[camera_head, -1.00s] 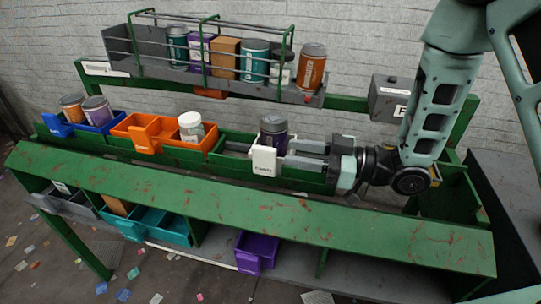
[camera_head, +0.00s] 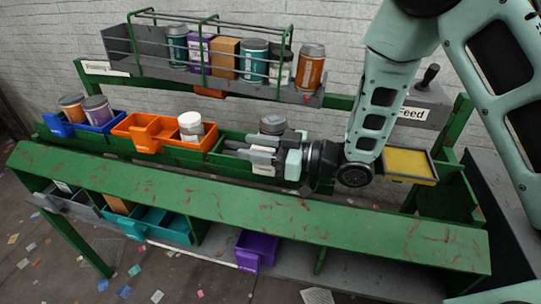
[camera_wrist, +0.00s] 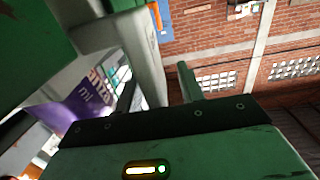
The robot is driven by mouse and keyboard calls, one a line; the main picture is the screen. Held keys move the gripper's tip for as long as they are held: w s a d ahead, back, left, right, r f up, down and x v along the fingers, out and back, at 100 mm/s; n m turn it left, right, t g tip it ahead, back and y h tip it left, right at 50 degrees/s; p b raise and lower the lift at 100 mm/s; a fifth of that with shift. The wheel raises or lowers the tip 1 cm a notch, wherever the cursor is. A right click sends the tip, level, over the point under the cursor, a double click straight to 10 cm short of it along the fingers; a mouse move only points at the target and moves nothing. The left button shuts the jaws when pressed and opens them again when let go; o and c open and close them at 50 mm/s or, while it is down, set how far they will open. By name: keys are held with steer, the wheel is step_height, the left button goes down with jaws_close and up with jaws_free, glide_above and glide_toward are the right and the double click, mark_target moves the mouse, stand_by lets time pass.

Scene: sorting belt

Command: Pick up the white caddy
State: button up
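The white caddy (camera_head: 263,169) sits in the green channel of the belt bench, mostly hidden behind my gripper in the head view. A jar with a grey lid (camera_head: 273,122) stands at the caddy. My gripper (camera_head: 246,153) reaches in from the right at the caddy, its fingers apart. In the wrist view my gripper (camera_wrist: 158,90) has a pale bar (camera_wrist: 148,62) between its fingers, seemingly part of the caddy, with a gap beside the right finger. A purple label (camera_wrist: 85,112) shows at left there. Firm contact cannot be seen.
An orange bin (camera_head: 145,138) with a white jar (camera_head: 190,126) stands left of the caddy, and a blue bin (camera_head: 58,127) further left. A grey rack (camera_head: 152,55) of jars and boxes hangs above. A yellow tray (camera_head: 408,162) and grey feed box (camera_head: 415,108) are at right.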

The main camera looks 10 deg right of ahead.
jaws_close()
